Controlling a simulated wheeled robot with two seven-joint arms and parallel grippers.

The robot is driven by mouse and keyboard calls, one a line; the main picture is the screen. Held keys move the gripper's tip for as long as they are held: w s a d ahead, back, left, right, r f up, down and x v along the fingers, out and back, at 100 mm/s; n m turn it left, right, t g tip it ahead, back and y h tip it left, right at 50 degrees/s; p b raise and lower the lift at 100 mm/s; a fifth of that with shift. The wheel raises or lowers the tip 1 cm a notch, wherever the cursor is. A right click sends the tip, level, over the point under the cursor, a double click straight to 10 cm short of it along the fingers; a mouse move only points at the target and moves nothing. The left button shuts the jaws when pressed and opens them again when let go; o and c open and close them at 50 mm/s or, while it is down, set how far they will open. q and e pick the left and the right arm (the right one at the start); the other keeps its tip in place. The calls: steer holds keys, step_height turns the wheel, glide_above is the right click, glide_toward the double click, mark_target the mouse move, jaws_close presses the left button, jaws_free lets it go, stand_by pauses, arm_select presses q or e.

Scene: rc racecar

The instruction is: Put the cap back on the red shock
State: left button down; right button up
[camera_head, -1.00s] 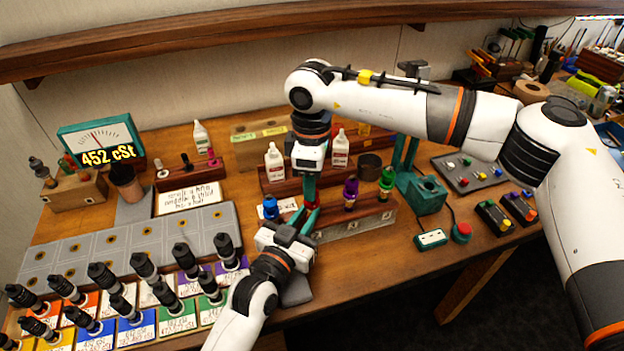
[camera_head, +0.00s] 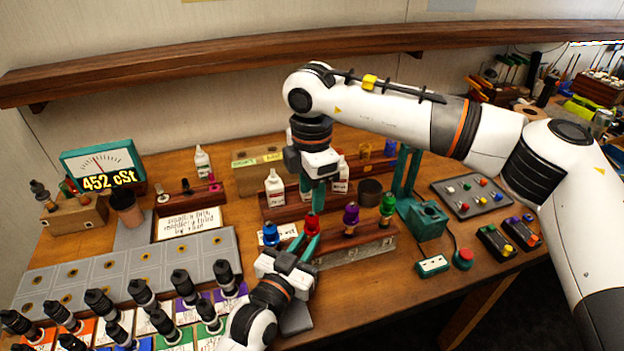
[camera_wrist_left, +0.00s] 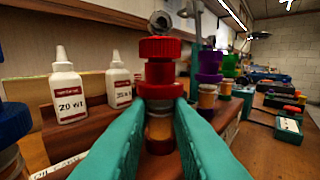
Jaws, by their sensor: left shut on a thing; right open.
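The red shock (camera_head: 312,229) stands upright in the wooden stand, between the blue shock (camera_head: 271,234) and the purple shock (camera_head: 351,215). My left gripper (camera_head: 302,243) is shut on its body from the near side. In the left wrist view, the teal fingers (camera_wrist_left: 160,112) flank the red shock (camera_wrist_left: 160,74) below its wide red top (camera_wrist_left: 160,48). This top looks like the cap in place; I cannot tell how tightly it sits. My right gripper (camera_head: 317,203) points down just above the red shock, open; its fingertips are partly hard to make out.
A green shock (camera_head: 387,205) stands right of the purple one. White bottles (camera_head: 275,188) stand behind, with a dark cup (camera_head: 370,190) nearby. A teal fixture (camera_head: 425,222) is to the right. Several black shocks on coloured cards (camera_head: 180,338) fill the lower left.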

steer(key=n, duration=0.4)
steer(key=shift+r+n, duration=0.15)
steer(key=shift+n, duration=0.25)
steer(key=n, duration=0.6)
steer(key=shift+r+n, duration=0.2)
steer(key=shift+n, duration=0.2)
steer(key=n, duration=0.4)
steer(key=shift+r+n, duration=0.1)
steer(key=shift+n, duration=0.2)
steer(key=n, duration=0.4)
steer(key=shift+r+n, duration=0.15)
steer(key=shift+n, duration=0.15)
steer(key=n, duration=0.4)
steer(key=shift+r, duration=0.15)
steer(key=n, duration=0.4)
steer(key=shift+r+n, duration=0.1)
steer(key=shift+n, duration=0.3)
steer(key=n, duration=0.4)
steer(key=shift+r, duration=0.15)
steer(key=n, duration=0.5)
steer(key=shift+r+n, duration=0.1)
steer(key=shift+n, duration=0.3)
